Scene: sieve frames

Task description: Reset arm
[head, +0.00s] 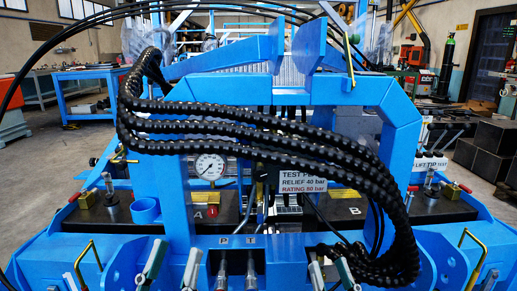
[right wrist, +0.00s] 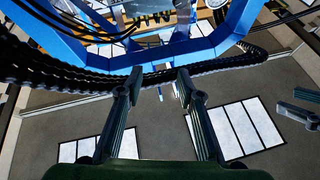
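In the head view my left gripper (head: 171,266) is low at the bottom edge, left of centre. Its two grey-green fingers stand apart, with nothing seen between them. My right gripper (head: 332,273) is at the bottom edge, right of centre, its fingers also apart. In the right wrist view the right gripper (right wrist: 159,80) is open and empty. Its fingertips point toward a blue frame (right wrist: 185,48) and black ribbed hoses (right wrist: 205,70); whether they touch the hoses is unclear. Both arms are mostly out of view.
A blue frame (head: 265,88) with thick black hoses (head: 245,125) fills the middle. It carries a pressure gauge (head: 210,167) and a sign (head: 303,181). Dark blocks marked A (head: 208,215) and B (head: 345,205) lie either side. A blue workbench (head: 82,78) and open floor (head: 45,140) are behind left.

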